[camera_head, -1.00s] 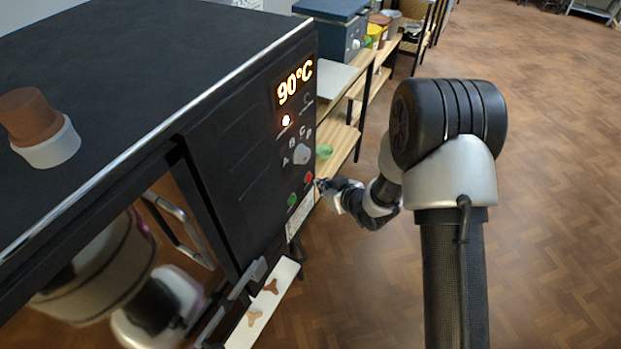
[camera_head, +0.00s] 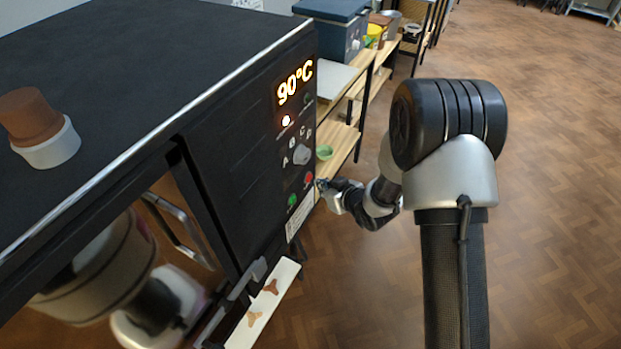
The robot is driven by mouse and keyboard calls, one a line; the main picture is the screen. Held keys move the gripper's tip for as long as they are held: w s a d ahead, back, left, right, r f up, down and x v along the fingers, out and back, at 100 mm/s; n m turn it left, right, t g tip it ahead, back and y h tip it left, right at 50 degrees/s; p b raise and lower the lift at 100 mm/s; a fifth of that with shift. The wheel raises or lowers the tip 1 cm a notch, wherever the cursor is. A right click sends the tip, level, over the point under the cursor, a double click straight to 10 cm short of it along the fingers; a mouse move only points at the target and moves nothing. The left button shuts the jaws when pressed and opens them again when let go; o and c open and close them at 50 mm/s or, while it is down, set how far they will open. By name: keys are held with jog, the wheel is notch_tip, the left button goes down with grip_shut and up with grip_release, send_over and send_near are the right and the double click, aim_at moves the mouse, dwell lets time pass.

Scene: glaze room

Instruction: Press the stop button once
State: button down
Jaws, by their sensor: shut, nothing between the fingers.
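The red stop button (camera_head: 309,179) is on the lower right of the dark kiln's front panel (camera_head: 240,140), to the right of and a little above a green button (camera_head: 292,200). My gripper (camera_head: 320,185) is shut and empty, with its tip close to the red button on the button's right side. I cannot tell whether the tip touches the button.
A grey selector knob (camera_head: 301,154) marked A, B, C, D sits above the buttons. A white shelf (camera_head: 285,272) with brown three-armed pieces juts out below the panel. The wooden floor at right is clear.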

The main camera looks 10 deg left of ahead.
jog(key=shift+w+a, duration=0.15)
jog(key=shift+a, duration=0.25)
jog(key=shift+w+a+b, duration=0.2)
jog(key=shift+a+b, duration=0.1)
jog(key=shift+a, duration=0.1)
dwell(0.9)
jog(key=shift+s+d, duration=0.35)
jog(key=shift+d, duration=0.45)
jog(key=d, duration=0.1)
jog(key=s+d, duration=0.1)
jog(key=d, duration=0.2)
jog(key=shift+s+d, duration=0.35)
jog(key=shift+r, duration=0.1)
dwell(0.5)
